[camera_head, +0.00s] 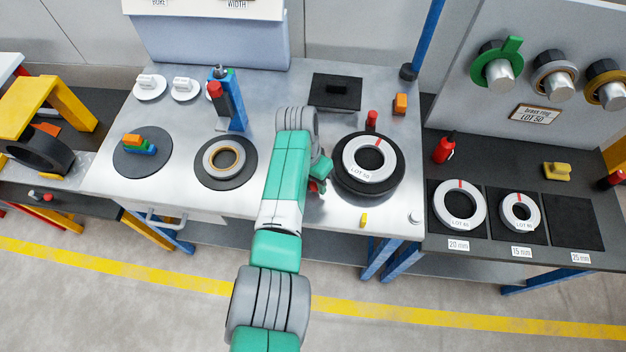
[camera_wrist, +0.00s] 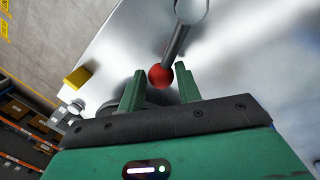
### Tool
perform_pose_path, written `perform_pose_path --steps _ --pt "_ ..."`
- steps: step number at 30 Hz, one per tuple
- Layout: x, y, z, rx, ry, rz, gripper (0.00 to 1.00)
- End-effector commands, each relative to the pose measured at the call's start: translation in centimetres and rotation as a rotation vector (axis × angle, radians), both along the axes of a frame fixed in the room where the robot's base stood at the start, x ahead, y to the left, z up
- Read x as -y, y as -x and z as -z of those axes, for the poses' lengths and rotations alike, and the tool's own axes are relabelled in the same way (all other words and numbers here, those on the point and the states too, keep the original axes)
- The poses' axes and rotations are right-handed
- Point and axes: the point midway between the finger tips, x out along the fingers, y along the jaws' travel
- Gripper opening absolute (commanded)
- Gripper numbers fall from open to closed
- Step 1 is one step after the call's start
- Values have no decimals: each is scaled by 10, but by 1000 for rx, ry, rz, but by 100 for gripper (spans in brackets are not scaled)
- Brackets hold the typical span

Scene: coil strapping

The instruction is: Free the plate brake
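A lever with a red ball knob (camera_wrist: 160,76) on a grey rod (camera_wrist: 176,46) shows in the wrist view; I take it to be the plate brake. My gripper (camera_wrist: 159,86) is open, with its green fingers either side of the knob's line. I cannot tell whether the knob is between the fingertips or just beyond them. In the head view my gripper (camera_head: 320,178) is low over the bench, just left of the dark round plate (camera_head: 340,186). A white coil marked LOT 50 (camera_head: 350,158) lies on that plate. The arm hides most of the lever there.
A yellow block (camera_head: 364,220) and a small knob (camera_head: 414,218) are near the bench's front edge. A red-topped post (camera_head: 371,120) stands behind the coil. A second plate with a ring (camera_head: 207,174) and a blue post (camera_head: 238,118) are to the left.

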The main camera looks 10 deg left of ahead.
Motion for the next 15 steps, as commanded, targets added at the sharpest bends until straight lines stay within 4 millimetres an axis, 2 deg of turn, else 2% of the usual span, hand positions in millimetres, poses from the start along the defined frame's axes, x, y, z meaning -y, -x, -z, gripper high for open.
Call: perform_pose_path --steps 1,2,10,15 --pt "0 0 -1 1 -1 0 44" --pt "0 0 -1 1 -1 0 50" --pt "0 0 -1 1 -1 -1 50" --pt "-5 -3 -29 4 0 -3 50"
